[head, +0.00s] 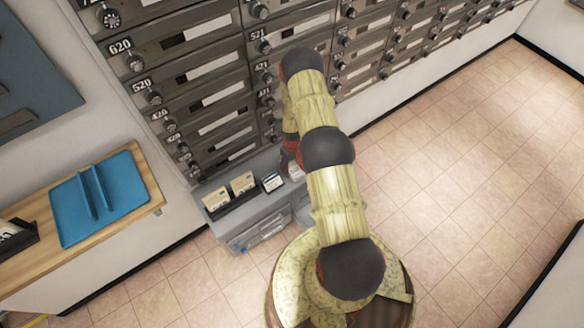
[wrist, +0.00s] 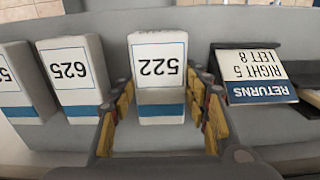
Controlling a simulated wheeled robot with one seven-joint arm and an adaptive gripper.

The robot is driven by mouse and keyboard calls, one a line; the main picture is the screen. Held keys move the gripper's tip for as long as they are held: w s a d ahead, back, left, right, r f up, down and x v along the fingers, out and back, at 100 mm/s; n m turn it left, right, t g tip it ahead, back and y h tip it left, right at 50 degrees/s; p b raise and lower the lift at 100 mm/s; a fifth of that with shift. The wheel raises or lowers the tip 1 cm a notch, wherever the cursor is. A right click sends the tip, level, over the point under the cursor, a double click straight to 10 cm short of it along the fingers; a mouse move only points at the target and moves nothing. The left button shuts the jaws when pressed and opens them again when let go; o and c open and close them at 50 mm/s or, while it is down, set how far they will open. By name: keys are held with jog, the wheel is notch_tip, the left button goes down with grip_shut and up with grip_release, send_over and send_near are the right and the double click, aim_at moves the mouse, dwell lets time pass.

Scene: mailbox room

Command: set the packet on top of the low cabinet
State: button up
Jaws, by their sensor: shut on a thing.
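My gripper (wrist: 163,120) is shut on a white packet (wrist: 158,65) with a blue stripe, marked 522, which reads upside down in the wrist view. One finger is on each side of it. In the head view my arm covers most of the gripper, just right of the small sign on the low grey cabinet (head: 262,228). The cabinet stands below the mailboxes. The packet is over or on the cabinet top; its lower edge is hidden, so I cannot tell whether it touches.
A packet marked 625 (wrist: 75,72) and another packet (wrist: 22,82) stand left of the held one in the wrist view. A returns sign (wrist: 252,76) is close on its right. Tan packets (head: 243,183) fill a black rack. A blue tray (head: 98,197) lies on a wooden shelf.

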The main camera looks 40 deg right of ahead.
jog(key=o, duration=0.8)
jog(key=shift+f, duration=0.15)
jog(key=shift+c, duration=0.2)
jog(key=o, duration=0.5)
jog(key=shift+r, duration=0.2)
